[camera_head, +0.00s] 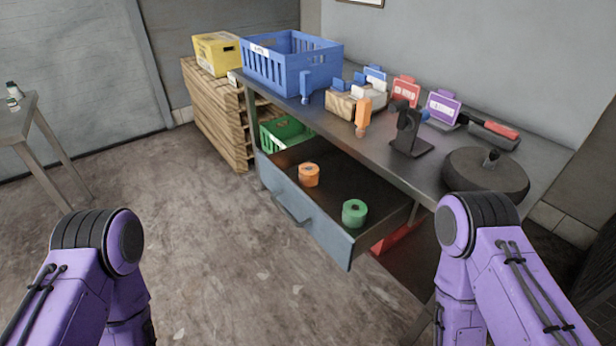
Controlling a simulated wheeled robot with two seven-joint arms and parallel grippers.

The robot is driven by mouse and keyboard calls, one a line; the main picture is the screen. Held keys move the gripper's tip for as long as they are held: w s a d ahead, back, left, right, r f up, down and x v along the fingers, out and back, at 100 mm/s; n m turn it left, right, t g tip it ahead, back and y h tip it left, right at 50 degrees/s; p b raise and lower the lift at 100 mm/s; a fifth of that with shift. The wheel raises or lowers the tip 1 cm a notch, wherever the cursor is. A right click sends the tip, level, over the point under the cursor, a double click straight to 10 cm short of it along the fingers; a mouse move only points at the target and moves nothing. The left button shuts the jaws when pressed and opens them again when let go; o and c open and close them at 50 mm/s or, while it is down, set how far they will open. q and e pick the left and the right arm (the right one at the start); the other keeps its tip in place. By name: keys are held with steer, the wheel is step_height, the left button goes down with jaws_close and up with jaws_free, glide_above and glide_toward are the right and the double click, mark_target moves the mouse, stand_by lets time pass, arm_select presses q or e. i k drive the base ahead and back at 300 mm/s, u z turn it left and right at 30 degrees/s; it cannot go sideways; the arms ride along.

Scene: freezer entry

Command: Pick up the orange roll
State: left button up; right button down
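The orange roll (309,175) lies in the open drawer (318,232) under the metal table, toward the drawer's left end. A green roll (354,212) lies in the same drawer, to the right and nearer to me. Both rolls are apart from each other. My purple left arm shows at the lower left and my purple right arm at the lower right. Neither gripper shows in the view, and nothing of mine is seen touching the rolls.
The table (372,152) holds a blue crate (290,62), an orange-handled item (363,114), a black stand (408,133) and a dark round object (485,174). A green crate (285,132) sits below. Wooden pallets (215,115) stand left. The floor before the drawer is clear.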

mark_target(309, 173)
steer(key=k, duration=0.5)
steer(key=u, duration=0.85)
steer(key=i, duration=5.25)
steer(key=z, duration=5.15)
steer(key=i, duration=0.65)
steer(key=u, duration=0.05)
